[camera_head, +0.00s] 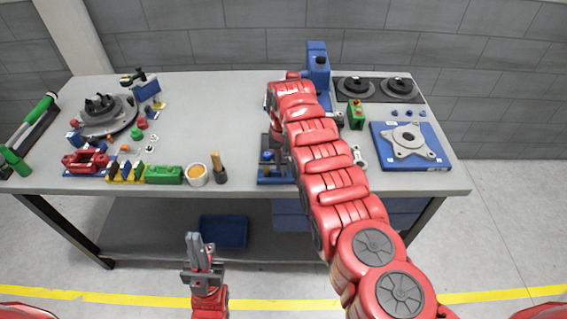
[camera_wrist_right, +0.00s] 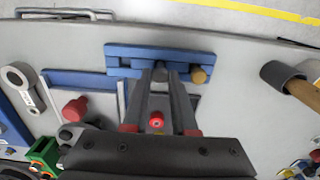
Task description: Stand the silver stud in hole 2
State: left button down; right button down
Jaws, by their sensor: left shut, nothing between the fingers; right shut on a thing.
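My right gripper (camera_wrist_right: 161,82) is shut on a small grey stud (camera_wrist_right: 160,70), seen end-on between the fingertips in the right wrist view. It is over a long blue block (camera_wrist_right: 130,57) near the table's front edge. A brass-coloured stud (camera_wrist_right: 199,75) stands on the block just right of the fingers. I cannot tell whether the grey stud is in a hole or above one; the fingers hide its lower end, and no hole numbers are readable. In the head view my right arm covers most of the block (camera_head: 270,181). My left gripper (camera_head: 199,249) is shut and empty, in front of the table.
A wooden-handled mallet (camera_wrist_right: 285,80) and a cup (camera_head: 197,175) stand left of the block in the head view. A red knob (camera_wrist_right: 75,108) and a ring-ended wrench (camera_wrist_right: 20,85) lie on its other side. The table's middle (camera_head: 215,115) is clear.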

aim_at(284, 167)
jog(key=shift+r+p, duration=0.45)
jog(key=shift+r, duration=0.25)
jog(key=shift+r+p, duration=0.55)
jog(key=shift+r, duration=0.15)
jog(key=shift+r+p, duration=0.3)
jog(key=shift+r, duration=0.5)
